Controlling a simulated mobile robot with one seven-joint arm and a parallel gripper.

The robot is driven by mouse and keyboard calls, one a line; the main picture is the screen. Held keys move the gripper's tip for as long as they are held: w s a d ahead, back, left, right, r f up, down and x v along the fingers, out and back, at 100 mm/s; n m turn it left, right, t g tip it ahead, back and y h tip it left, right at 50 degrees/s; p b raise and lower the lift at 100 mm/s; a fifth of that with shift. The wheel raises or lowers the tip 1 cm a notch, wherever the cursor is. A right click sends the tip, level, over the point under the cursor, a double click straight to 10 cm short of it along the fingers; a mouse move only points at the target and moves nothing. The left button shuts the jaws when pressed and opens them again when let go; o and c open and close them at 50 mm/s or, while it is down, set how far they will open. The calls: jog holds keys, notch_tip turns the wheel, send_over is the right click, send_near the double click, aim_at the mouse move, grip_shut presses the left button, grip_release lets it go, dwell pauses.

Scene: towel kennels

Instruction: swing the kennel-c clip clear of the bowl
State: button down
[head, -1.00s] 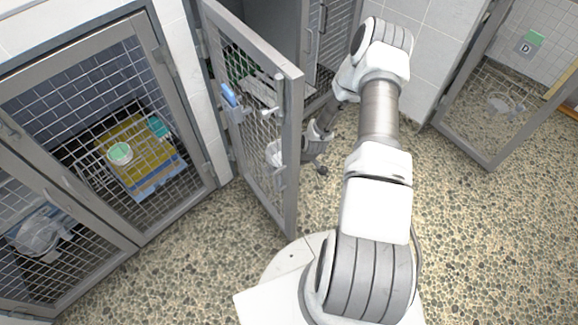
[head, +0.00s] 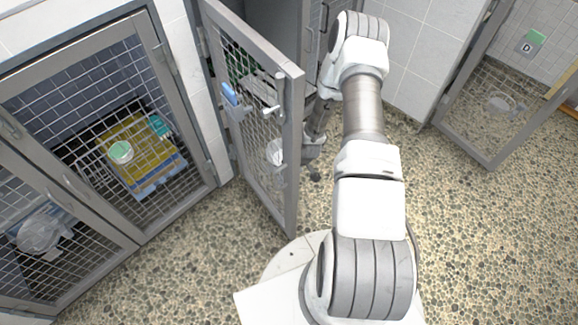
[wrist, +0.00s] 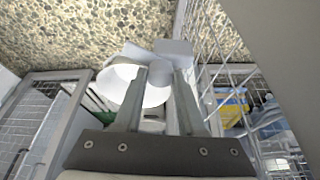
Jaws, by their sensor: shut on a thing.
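The kennel door (head: 296,150) stands open, its mesh facing left. A white bowl (head: 275,152) shows through the mesh, on the door's far side. In the wrist view the bowl (wrist: 112,82) is just left of and behind my fingers, beside the door mesh. My gripper (wrist: 160,68) is shut on a pale grey block-like piece, which looks like the clip (wrist: 173,47), at the bowl's rim. I cannot tell whether the clip still overlaps the rim. In the head view my fingertips are hidden behind the door and my own arm.
The pebbled floor is clear.

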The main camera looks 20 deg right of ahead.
jog(key=c, duration=0.5)
grip_release()
jog(key=p+v, duration=0.5)
jog(key=v, duration=1.2)
jog(key=shift+r+p, duration=0.2)
jog(key=shift+p, duration=0.15)
jog(key=shift+s, duration=0.15)
